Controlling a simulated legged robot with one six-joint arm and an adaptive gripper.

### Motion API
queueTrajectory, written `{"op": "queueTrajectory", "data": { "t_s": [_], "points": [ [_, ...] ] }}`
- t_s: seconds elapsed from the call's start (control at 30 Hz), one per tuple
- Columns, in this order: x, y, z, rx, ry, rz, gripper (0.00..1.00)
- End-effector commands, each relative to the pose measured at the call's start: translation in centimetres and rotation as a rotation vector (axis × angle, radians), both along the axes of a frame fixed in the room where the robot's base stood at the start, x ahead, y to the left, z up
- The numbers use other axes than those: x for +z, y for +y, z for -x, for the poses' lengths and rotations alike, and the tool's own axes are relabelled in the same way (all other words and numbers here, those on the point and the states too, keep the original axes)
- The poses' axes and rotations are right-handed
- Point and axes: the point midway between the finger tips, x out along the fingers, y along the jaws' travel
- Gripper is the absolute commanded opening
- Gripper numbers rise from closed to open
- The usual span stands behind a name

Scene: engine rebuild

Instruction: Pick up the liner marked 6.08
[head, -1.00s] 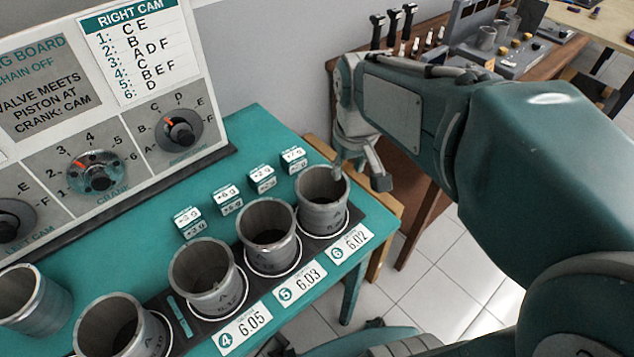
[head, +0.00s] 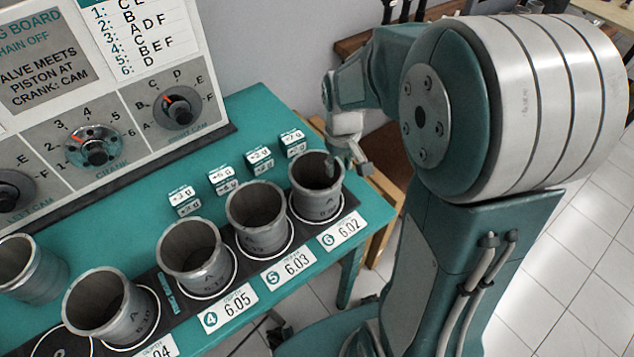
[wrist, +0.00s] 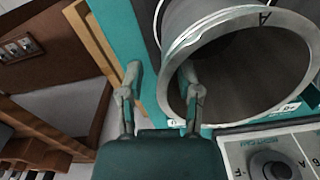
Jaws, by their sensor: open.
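Several grey metal liners stand in a row on the teal bench. The rightmost liner (head: 317,205) is beside the 6.02 card (head: 341,230), and it fills the right of the wrist view (wrist: 192,35). My gripper (head: 351,163) is open at that liner's right rim. In the wrist view my gripper (wrist: 161,76) has one finger over the liner's mouth and the other outside its wall. Other liners are beside the 6.03 card (head: 255,240), by the 6.05 card (head: 190,270) and further left (head: 107,325). The small wall marks are too blurred to identify 6.08.
Small white weight boxes (head: 222,180) stand behind the liners. The dial board (head: 100,130) rises at the back left. Another liner (head: 40,280) stands at the far left. A brown bench (wrist: 30,130) is beyond the teal bench's edge.

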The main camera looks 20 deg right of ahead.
Motion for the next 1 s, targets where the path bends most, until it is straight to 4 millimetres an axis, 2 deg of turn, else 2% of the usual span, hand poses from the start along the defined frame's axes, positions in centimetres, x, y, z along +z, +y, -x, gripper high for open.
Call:
{"op": "queueTrajectory", "data": {
  "t_s": [0.1,0.2,0.47,0.57,0.6,1.0],
  "points": [
    [-2.0,0.2,0.2,0.001,0.005,0.002,0.45],
    [-3.0,0.2,0.2,0.002,0.003,0.002,0.45],
    [-3.2,0.2,0.1,0.001,-0.001,0.002,0.45],
    [-3.2,0.2,0.1,0.001,-0.001,0.002,0.04],
    [-3.2,0.1,0.1,0.001,-0.001,0.001,0.0],
    [-3.1,0.2,0.1,0.001,-0.001,0.002,0.0]
  ]
}}
